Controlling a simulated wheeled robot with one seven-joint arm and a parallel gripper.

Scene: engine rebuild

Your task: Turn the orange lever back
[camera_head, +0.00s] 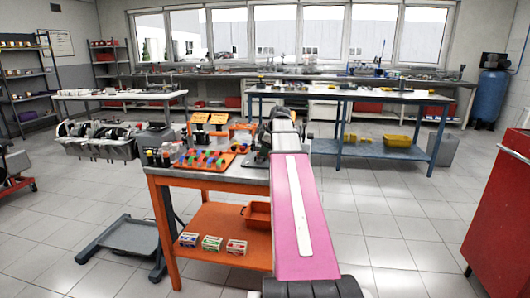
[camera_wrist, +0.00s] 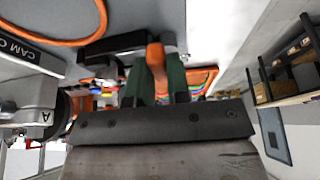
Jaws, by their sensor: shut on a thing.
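In the wrist view the orange lever (camera_wrist: 156,54) stands between the two green fingers of my gripper (camera_wrist: 157,72). The fingers are closed on it, one on each side. A black bracket (camera_wrist: 112,46) lies beside the lever's end. In the head view my pink arm reaches over the orange workbench (camera_head: 167,179), and it hides the lever and the fingers.
A grey housing marked CAM (camera_wrist: 28,92) is at the left of the wrist view. An orange tray (camera_head: 206,161) with coloured parts lies on the bench. A red cabinet (camera_head: 500,220) stands at right. Tiled floor is open between the benches.

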